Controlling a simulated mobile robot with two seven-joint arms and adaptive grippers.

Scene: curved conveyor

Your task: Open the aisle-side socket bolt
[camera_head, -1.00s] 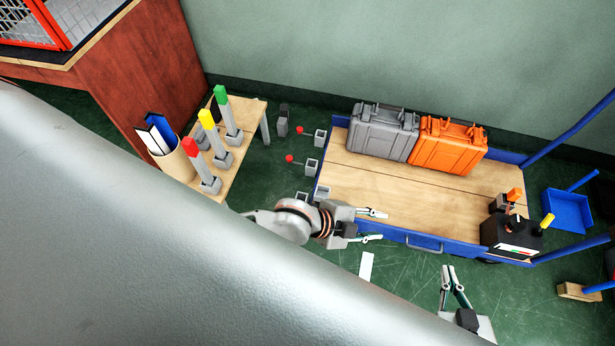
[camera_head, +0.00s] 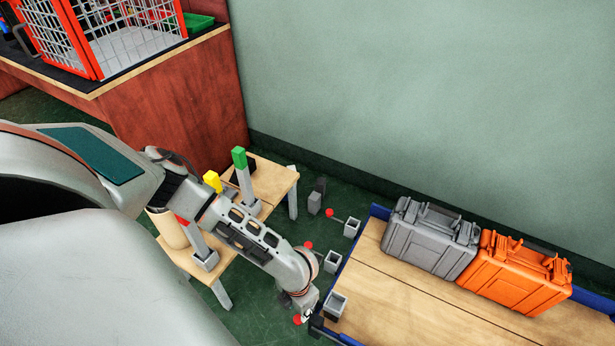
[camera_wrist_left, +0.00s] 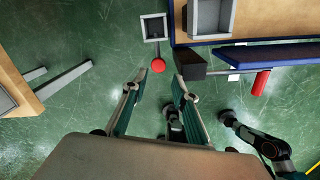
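Grey square sockets stand by the cart's left end in the head view: a far socket (camera_head: 351,229) with a red knob (camera_head: 329,212), a middle socket (camera_head: 333,262) with a red knob (camera_head: 308,245), and a near socket (camera_head: 336,304) at the cart corner. My left gripper (camera_head: 305,308) is beside the near socket, with another red knob (camera_head: 297,320) close to it. In the left wrist view, my left gripper (camera_wrist_left: 157,85) is open and empty. A red ball knob (camera_wrist_left: 158,65) lies just beyond its fingertips, below a square socket (camera_wrist_left: 154,27). My right gripper is out of view.
The cart deck (camera_head: 390,310) carries a grey case (camera_head: 428,240) and an orange case (camera_head: 518,275). A wooden table (camera_head: 272,185) with coloured-top posts stands left, partly behind my left arm. A black block (camera_wrist_left: 190,65) at the cart corner is near the right finger.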

